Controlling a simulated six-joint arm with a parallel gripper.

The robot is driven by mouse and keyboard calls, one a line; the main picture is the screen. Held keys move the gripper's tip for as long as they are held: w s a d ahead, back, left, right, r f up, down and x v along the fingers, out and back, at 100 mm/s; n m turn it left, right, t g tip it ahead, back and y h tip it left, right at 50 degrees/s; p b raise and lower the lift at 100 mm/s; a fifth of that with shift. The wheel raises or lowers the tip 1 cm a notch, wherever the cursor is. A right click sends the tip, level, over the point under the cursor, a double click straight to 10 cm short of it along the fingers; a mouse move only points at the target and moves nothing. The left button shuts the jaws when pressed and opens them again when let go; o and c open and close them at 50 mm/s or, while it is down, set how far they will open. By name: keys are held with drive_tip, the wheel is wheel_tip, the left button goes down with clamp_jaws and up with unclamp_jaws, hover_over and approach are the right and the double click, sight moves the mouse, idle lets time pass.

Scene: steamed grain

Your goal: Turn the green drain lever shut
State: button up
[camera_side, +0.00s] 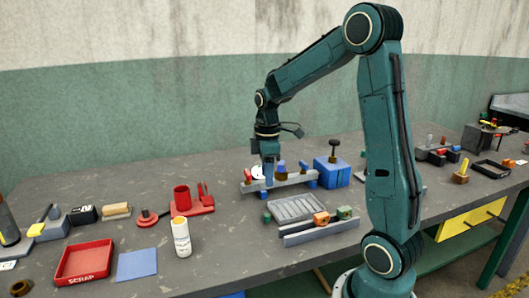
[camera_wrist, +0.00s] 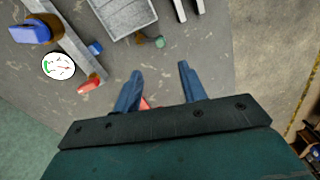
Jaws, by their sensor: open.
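A small green knob or lever (camera_wrist: 160,42) shows in the wrist view beside a brownish fitting at the edge of the grey tray (camera_wrist: 122,18). In the side view a small green piece (camera_side: 267,217) sits at the left end of the ribbed grey tray (camera_side: 297,207). Its exact angle is too small to tell. My gripper (camera_wrist: 160,84) is open, with its two blue fingers apart and the green piece beyond their tips, not touching. In the side view my gripper (camera_side: 268,180) points down in front of the grey bar with the gauge, behind the tray.
A grey bar carries a white gauge (camera_wrist: 58,66), a red lever (camera_wrist: 92,84) and a blue part (camera_wrist: 30,32). A blue box (camera_side: 331,173) with a black knob stands right of it. A rail with orange and green blocks (camera_side: 321,218) lies in front of the tray. A white bottle (camera_side: 181,238) stands left.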

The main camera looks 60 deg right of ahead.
sight(267, 214)
wheel_tip(267, 214, down, 14)
drive_tip(key=shift+r, duration=0.1)
idle(0.7)
clamp_jaws()
